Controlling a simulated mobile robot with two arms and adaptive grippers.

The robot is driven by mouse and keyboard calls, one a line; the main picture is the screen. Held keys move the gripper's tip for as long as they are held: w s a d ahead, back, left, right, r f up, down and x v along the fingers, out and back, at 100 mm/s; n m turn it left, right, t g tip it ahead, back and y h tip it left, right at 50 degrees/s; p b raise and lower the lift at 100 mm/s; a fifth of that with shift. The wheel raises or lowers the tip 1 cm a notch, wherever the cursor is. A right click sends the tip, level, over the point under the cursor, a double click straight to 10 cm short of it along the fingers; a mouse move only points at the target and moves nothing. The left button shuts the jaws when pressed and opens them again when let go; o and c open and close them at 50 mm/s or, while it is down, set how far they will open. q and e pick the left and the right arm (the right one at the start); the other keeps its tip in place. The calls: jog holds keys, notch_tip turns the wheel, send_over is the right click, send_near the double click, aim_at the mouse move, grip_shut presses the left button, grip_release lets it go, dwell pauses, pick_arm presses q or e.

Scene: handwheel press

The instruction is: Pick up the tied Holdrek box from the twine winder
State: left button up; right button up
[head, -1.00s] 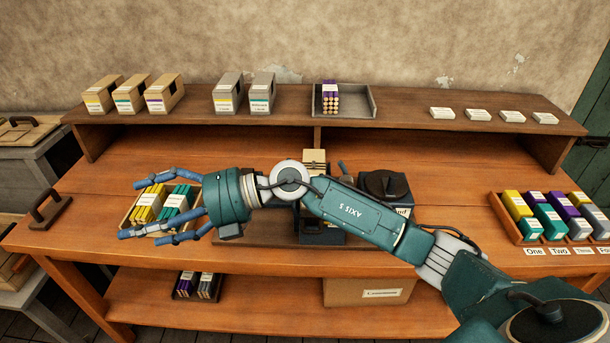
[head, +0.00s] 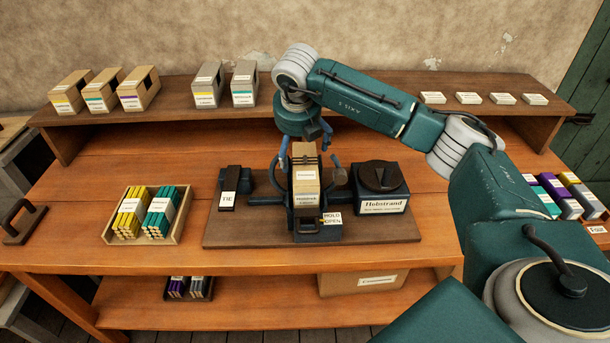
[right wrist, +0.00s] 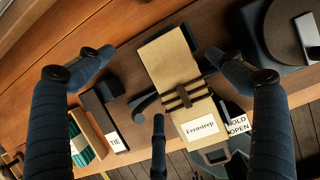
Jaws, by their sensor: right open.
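The tan box (head: 306,182) stands upright in the dark twine winder (head: 320,228) on a wooden base. Its front label is too small to read surely. In the right wrist view the box (right wrist: 168,58) has dark twine bands across it and a label that reads Fernsteep. My right gripper (head: 305,146) points down just above and behind the box, open and empty. In the right wrist view its fingers (right wrist: 163,75) spread on either side of the box, with no clear contact. My left gripper is out of view.
A TIE lever (head: 229,188) is left of the winder; a HOLD OPEN plate (head: 331,218) is at its front right. The Holstrand unit (head: 381,188) stands close on the right. A wooden tray (head: 112,228) of yellow and teal bundles lies left. Boxes line the shelf (head: 180,105) behind.

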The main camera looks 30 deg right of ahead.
aim_at(299, 154)
jog(key=f, duration=0.1)
jog(key=f+p, duration=0.1)
jog(key=f, duration=0.1)
jog(key=d+f+p, duration=0.1)
jog(key=shift+w+f, duration=0.2)
jog(key=shift+f, duration=0.2)
jog(key=shift+w+f, duration=0.15)
jog(key=shift+f, duration=0.2)
jog(key=shift+r, duration=0.15)
jog(key=c, duration=1.3)
